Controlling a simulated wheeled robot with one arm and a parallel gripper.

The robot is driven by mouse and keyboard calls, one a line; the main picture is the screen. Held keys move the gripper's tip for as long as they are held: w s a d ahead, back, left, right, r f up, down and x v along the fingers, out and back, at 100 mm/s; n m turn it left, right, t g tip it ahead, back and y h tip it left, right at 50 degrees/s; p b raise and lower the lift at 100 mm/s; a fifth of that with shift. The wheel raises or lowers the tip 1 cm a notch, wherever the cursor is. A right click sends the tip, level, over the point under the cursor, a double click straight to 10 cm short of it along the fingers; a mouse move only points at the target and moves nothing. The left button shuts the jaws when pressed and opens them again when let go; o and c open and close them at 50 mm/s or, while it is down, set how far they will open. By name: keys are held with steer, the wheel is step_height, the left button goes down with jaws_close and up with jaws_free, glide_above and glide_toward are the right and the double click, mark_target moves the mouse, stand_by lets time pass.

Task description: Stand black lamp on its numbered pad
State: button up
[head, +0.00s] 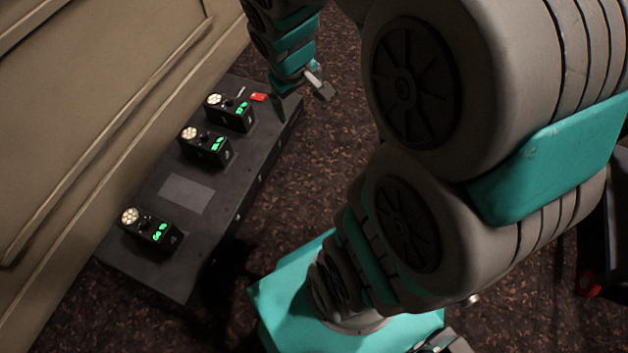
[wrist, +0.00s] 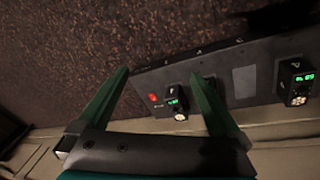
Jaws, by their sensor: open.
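Three similar black lamp units stand on a long dark desk (head: 130,263): a near one (head: 150,229), a middle one (head: 205,147) and a far one (head: 230,112). Each has a pale round lamp head and green lit marks, too small to read. I cannot tell which is the task's lamp. A bare grey pad (head: 185,193) lies between the near and middle units; no number is legible. My gripper (head: 300,97) is open and empty above the far end. In the wrist view, the far unit (wrist: 175,104) shows between the open fingers (wrist: 161,75); the right finger hides part of the desk.
A small red piece (head: 258,97) lies at the desk's far end, beside the far unit. A tan panelled wall (head: 100,100) runs along the desk's left side.

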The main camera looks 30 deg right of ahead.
steer(key=s+a+r+g, duration=0.1)
steer(key=s+a, duration=0.2)
steer(key=s, duration=0.3)
steer(key=s+a+r+m+g+y, duration=0.1)
steer(key=s+a+r, duration=0.1)
steer(key=s, duration=0.5)
steer(key=s+a+r+g+y, duration=0.1)
steer(key=s+a, duration=0.2)
steer(key=s, duration=0.4)
steer(key=shift+s+a+r+g, duration=0.25)
steer(key=shift+a+r+g, duration=0.1)
steer(key=shift+a+g, duration=0.05)
steer(key=shift+c, duration=0.2)
